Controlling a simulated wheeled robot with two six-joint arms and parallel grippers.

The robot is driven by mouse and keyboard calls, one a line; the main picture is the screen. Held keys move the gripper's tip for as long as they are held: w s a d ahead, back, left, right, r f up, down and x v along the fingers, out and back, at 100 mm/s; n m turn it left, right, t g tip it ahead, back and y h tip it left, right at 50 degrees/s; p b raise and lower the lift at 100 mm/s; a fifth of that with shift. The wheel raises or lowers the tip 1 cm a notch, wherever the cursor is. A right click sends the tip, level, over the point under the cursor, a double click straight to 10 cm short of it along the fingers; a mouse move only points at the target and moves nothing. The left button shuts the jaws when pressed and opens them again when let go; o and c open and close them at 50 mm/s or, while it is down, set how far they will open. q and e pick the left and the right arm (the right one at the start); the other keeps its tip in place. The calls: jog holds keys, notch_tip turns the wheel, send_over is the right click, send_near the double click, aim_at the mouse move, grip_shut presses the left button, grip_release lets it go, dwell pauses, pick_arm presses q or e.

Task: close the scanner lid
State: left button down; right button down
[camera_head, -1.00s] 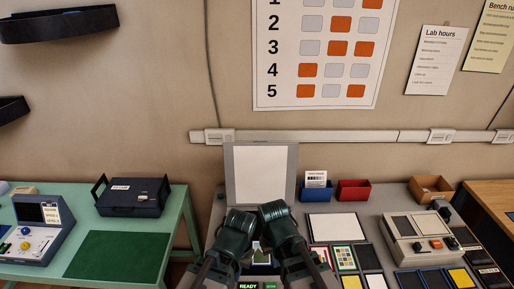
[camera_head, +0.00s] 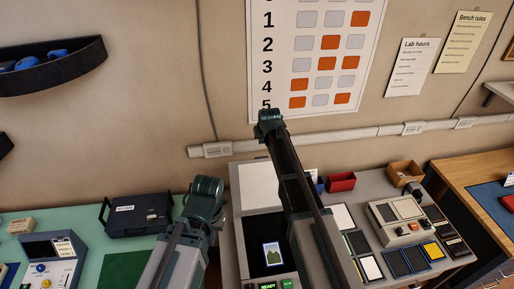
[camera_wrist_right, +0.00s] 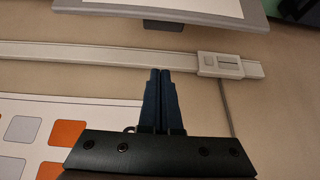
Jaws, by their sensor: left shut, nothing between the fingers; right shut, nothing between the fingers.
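The scanner stands on the grey bench with its lid (camera_head: 257,186) raised upright against the wall side, its white inner face toward me. The scanner bed (camera_head: 250,240) is exposed, with a small picture card (camera_head: 272,253) on it and a lit green READY display (camera_head: 267,286) in front. My right gripper (camera_head: 268,118) is high in front of the wall, above the lid, shut and empty. In the right wrist view the shut fingers (camera_wrist_right: 158,72) point toward the lid's grey edge (camera_wrist_right: 165,13), apart from it. My left gripper (camera_head: 207,186) is shut and empty, left of the lid. My right arm hides part of the scanner.
A green table (camera_head: 45,222) at left holds a dark case (camera_head: 138,214) and a blue-grey device (camera_head: 50,258). Right of the scanner are a red bin (camera_head: 341,182), a cardboard box (camera_head: 404,172), a control box (camera_head: 398,217) and several flat samples. A rail (camera_head: 350,136) runs along the wall.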

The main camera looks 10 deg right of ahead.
jog(key=shift+f, duration=0.2)
jog(key=b+x, duration=1)
jog(key=x, duration=0.1)
jog(key=s, duration=0.1)
jog(key=s+r+p, duration=0.1)
jog(key=s, duration=0.1)
jog(key=s+p, duration=0.1)
jog(key=s, duration=0.1)
jog(key=shift+r, duration=0.4)
jog(key=shift+w+f, duration=0.15)
jog(key=shift+w, duration=0.05)
jog(key=shift+s, duration=0.15)
